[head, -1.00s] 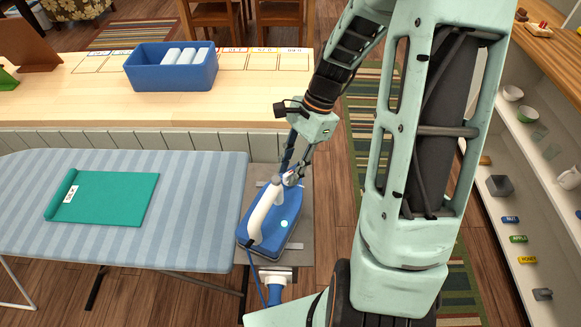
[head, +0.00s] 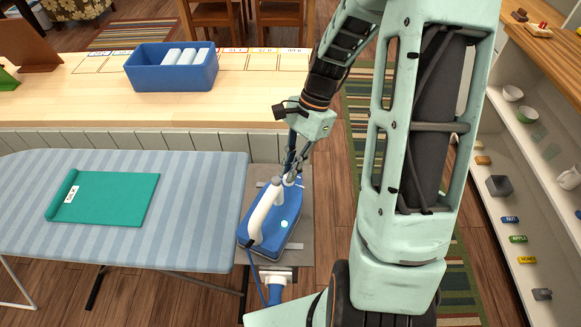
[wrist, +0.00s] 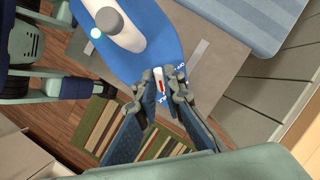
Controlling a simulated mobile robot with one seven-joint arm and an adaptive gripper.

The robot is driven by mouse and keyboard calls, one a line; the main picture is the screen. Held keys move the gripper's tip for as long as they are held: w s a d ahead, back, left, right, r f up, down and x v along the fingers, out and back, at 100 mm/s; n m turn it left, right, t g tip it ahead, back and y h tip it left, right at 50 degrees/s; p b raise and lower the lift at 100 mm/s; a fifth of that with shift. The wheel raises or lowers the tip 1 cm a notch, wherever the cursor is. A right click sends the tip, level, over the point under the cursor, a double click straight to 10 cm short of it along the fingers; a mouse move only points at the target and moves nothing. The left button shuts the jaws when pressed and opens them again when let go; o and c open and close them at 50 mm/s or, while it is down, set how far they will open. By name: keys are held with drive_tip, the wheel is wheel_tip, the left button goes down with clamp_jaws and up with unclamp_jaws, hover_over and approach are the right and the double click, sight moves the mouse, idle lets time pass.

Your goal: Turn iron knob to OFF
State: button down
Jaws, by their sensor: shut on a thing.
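The blue iron (head: 276,222) with a white handle (head: 266,212) rests on a grey plate (head: 300,250) beside the ironing board. It also shows in the wrist view (wrist: 143,45). A small pale knob (wrist: 159,84) with a red mark sits near the iron's tip. My gripper (head: 293,180) reaches down to the tip of the iron. In the wrist view my gripper (wrist: 167,80) is shut on the knob, one finger on each side. White lettering shows on the blue body around the knob, partly hidden by the fingers and too small to read surely.
The striped ironing board (head: 205,210) bears a folded green cloth (head: 105,198) at left. A wooden counter (head: 80,105) behind holds a blue bin (head: 171,70). Shelves (head: 500,165) with small items stand at right. A blue-handled thing (head: 275,287) lies in front of the iron.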

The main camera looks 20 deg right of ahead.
drive_tip(key=n+h, duration=0.1)
drive_tip(key=n, duration=0.2)
drive_tip(key=n+g, duration=0.1)
drive_tip(key=n, duration=0.2)
drive_tip(key=shift+w+a+g+h+p, duration=0.2)
drive_tip(key=shift+g+h+p, duration=0.1)
drive_tip(key=shift+h+p, duration=0.1)
drive_tip(key=n+h, duration=0.1)
drive_tip(key=n, duration=0.4)
drive_tip(key=shift+a+n+g+h, duration=0.1)
drive_tip(key=shift+n+g+h, duration=0.2)
drive_tip(key=shift+h, duration=0.1)
drive_tip(key=n+h, duration=0.2)
drive_tip(key=n, duration=0.3)
drive_tip(key=shift+a, duration=0.15)
drive_tip(key=n+h, duration=0.1)
drive_tip(key=n, duration=0.1)
drive_tip(key=n+t, duration=0.1)
drive_tip(key=n, duration=0.2)
drive_tip(key=shift+s+a+h+b, duration=0.1)
drive_tip(key=shift+h+b, duration=0.2)
drive_tip(key=shift+h, duration=0.1)
drive_tip(key=shift+n+t, duration=0.3)
drive_tip(key=shift+n, duration=0.2)
drive_tip(key=c, duration=2)
unclamp_jaws()
drive_tip(key=shift+c, duration=0.2)
